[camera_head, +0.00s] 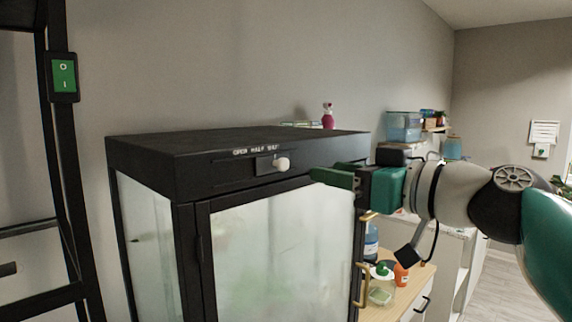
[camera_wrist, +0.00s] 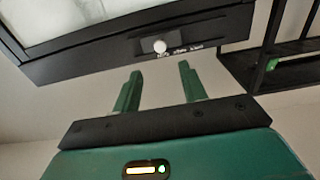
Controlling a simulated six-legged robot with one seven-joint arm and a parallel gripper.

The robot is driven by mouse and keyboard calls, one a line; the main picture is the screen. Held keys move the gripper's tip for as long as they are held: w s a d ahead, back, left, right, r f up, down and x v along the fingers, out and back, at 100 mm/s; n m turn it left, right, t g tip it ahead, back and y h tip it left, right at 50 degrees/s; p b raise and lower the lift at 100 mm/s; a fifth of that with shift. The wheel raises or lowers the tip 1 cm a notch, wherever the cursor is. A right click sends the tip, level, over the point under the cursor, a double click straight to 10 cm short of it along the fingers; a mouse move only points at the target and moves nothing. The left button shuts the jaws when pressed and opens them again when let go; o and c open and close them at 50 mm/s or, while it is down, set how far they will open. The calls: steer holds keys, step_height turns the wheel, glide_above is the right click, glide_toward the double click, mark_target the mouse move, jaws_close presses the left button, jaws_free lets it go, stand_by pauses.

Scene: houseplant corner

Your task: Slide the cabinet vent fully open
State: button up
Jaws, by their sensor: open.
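The cabinet vent (camera_head: 264,165) is a dark slide plate in the black top band of a glass cabinet (camera_head: 190,185). Its white round knob (camera_head: 282,164) sits at the right end, below the right end of the white lettering "OPEN HALF SHUT" (camera_head: 255,151). In the wrist view the knob (camera_wrist: 160,46) appears beyond the fingertips, in line with the gap between them. My gripper (camera_head: 318,175) is to the right of the knob, apart from it. The wrist view shows its two green fingers (camera_wrist: 160,72) spread and empty.
A pink spray bottle (camera_head: 327,117) shows above the cabinet top. A brass handle (camera_head: 361,285) is on the cabinet door's right edge. Bottles and a tub (camera_head: 381,290) stand on a wooden top at right.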

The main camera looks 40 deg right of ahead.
mark_target(285, 164)
steer(key=w, duration=0.9)
steer(key=shift+w+a, duration=0.15)
steer(key=shift+w, duration=0.25)
jaws_close()
